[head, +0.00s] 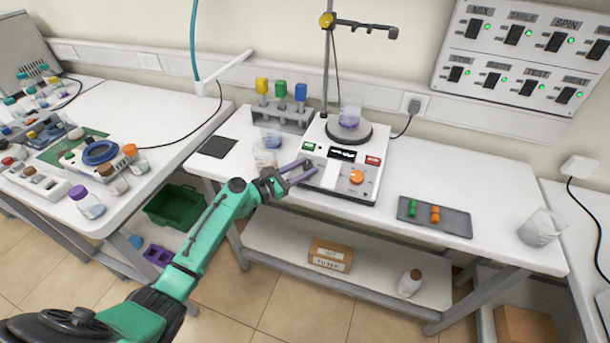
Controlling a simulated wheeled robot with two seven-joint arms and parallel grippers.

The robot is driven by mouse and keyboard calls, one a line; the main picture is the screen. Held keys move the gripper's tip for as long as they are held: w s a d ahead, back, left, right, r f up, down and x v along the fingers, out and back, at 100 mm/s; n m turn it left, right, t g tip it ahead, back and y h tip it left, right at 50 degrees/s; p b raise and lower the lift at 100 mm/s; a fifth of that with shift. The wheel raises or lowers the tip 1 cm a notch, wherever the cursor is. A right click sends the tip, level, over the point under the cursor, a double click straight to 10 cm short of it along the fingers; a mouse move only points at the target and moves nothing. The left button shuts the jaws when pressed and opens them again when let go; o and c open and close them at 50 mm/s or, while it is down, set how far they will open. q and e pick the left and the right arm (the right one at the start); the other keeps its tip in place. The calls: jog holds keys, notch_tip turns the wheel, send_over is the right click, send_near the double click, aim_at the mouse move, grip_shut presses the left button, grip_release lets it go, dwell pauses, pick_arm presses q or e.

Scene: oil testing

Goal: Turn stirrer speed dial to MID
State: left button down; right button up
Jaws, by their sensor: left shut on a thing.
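The stirrer (334,193) is a white box on the middle table, with a dark round plate on top and a sloped front panel. An orange dial (356,177) shows on the right part of the panel. My left gripper (314,168) reaches in from the left, its purple-grey fingers at the left part of the panel. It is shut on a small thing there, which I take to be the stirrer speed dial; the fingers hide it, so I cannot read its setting. My right gripper is out of view.
A beaker (350,115) of purple liquid stands on the stirrer plate, beside a tall stand (326,70). A rack (282,115) with coloured caps stands behind. Two glass beakers stand left of the stirrer. A dark tray (450,229) lies to the right.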

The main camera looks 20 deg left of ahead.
pick_arm(q)
jog(key=m+g+h+b, duration=0.1)
jog(key=b, duration=0.1)
jog(key=m+g+h+b, duration=0.1)
jog(key=m+g+b, duration=0.1)
jog(key=shift+w+a+f, duration=0.15)
jog(key=shift+a+f, duration=0.05)
jog(key=shift+r+m+g+h+b, duration=0.2)
jog(key=shift+m+g+h+b, duration=0.5)
jog(key=shift+m+g+b, duration=0.3)
jog(key=c, duration=0.5)
grip_release()
jog(key=b+v, duration=0.2)
jog(key=v, duration=1.2)
jog(key=shift+a, duration=0.2)
